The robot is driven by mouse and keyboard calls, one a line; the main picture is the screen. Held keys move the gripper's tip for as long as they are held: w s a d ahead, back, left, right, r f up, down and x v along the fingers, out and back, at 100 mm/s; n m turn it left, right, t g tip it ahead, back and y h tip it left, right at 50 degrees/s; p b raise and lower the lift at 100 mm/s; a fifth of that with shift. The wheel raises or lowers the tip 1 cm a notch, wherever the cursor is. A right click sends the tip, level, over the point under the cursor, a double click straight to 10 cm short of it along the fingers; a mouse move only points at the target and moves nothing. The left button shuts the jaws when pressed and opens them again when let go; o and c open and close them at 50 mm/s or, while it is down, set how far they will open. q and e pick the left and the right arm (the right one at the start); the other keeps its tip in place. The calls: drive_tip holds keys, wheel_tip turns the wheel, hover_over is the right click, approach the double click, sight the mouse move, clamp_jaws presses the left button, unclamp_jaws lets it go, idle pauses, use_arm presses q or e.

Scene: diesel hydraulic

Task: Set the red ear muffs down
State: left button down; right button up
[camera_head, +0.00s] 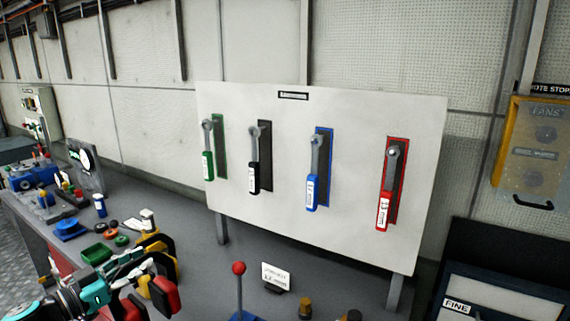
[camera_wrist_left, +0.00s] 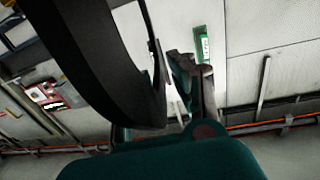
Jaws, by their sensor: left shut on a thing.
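The red ear muffs (camera_head: 165,294) are in my left gripper (camera_head: 128,279) at the lower left of the head view, above the grey bench. Their red cups hang on the right and lower side of the gripper, with a dark headband at the fingers. My left gripper is shut on them. In the left wrist view a broad black band (camera_wrist_left: 105,65), which looks like the headband, crosses in front of the gripper fingers (camera_wrist_left: 185,85). I cannot tell whether the cups touch the bench. My right gripper is not in view.
The bench (camera_head: 190,265) holds a yellow item (camera_head: 155,243), green and red round parts, a blue tray (camera_head: 70,228) and a red-knobbed lever (camera_head: 239,268). Bare bench lies between gripper and lever.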

use_arm(q)
drive_tip(key=shift+s+f, duration=0.1)
drive_tip(key=shift+s, duration=0.7)
drive_tip(key=s+d+f+n+t+y, duration=0.1)
drive_tip(key=s+d+f+n+y, duration=0.2)
drive_tip(key=s+d, duration=0.4)
drive_tip(key=s+d+f+n+t+y, duration=0.2)
drive_tip(key=s+d+f+y, duration=0.4)
drive_tip(key=s, duration=0.8)
drive_tip(key=shift+d+f+n, duration=0.6)
drive_tip(key=shift+d+f, duration=0.25)
drive_tip(key=shift+d, duration=0.1)
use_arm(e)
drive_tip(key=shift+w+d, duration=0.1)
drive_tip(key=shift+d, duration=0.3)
use_arm(q)
drive_tip(key=shift+s+a+r, duration=0.1)
drive_tip(key=shift+s+a, duration=0.05)
